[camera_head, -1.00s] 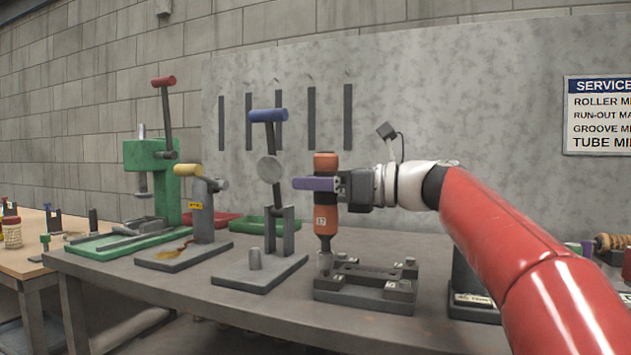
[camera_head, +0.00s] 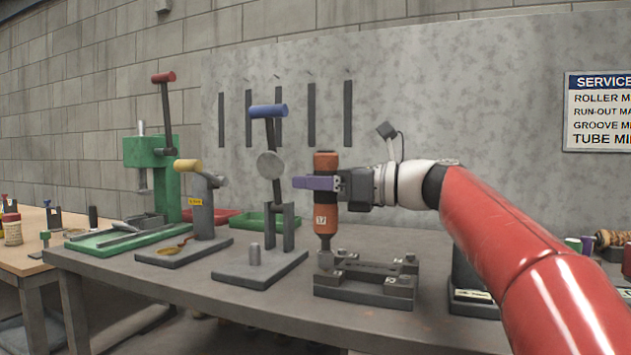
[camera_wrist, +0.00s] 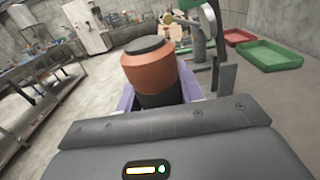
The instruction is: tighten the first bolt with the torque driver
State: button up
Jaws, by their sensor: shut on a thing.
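The torque driver (camera_head: 326,216) is an orange and black tool with a small numbered label, standing upright. My gripper (camera_head: 318,184), with purple fingers, is shut around its upper body. In the wrist view the driver's orange and black top (camera_wrist: 155,75) stands between the purple fingers. The driver's tip points down at the left end of a dark metal fixture (camera_head: 365,296) on the bench. A bolt head (camera_head: 326,260) seems to be under the tip; I cannot tell whether the two are fully engaged. Other bolts or blocks sit along the fixture.
Left of the fixture stands a blue-handled lever press (camera_head: 267,110), then a yellow-handled one (camera_head: 188,166) and a green press (camera_head: 150,153). Red and green trays (camera_head: 262,222) lie behind. A grey panel (camera_head: 420,100) stands behind the bench (camera_head: 230,312).

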jog(key=shift+f, duration=0.25)
jog(key=shift+f+p, duration=0.2)
jog(key=shift+p, duration=0.4)
dwell(1.6)
jog(key=shift+r, duration=0.15)
jog(key=shift+r+p, duration=1.55)
jog(key=shift+p, duration=0.2)
jog(key=shift+r, duration=1.3)
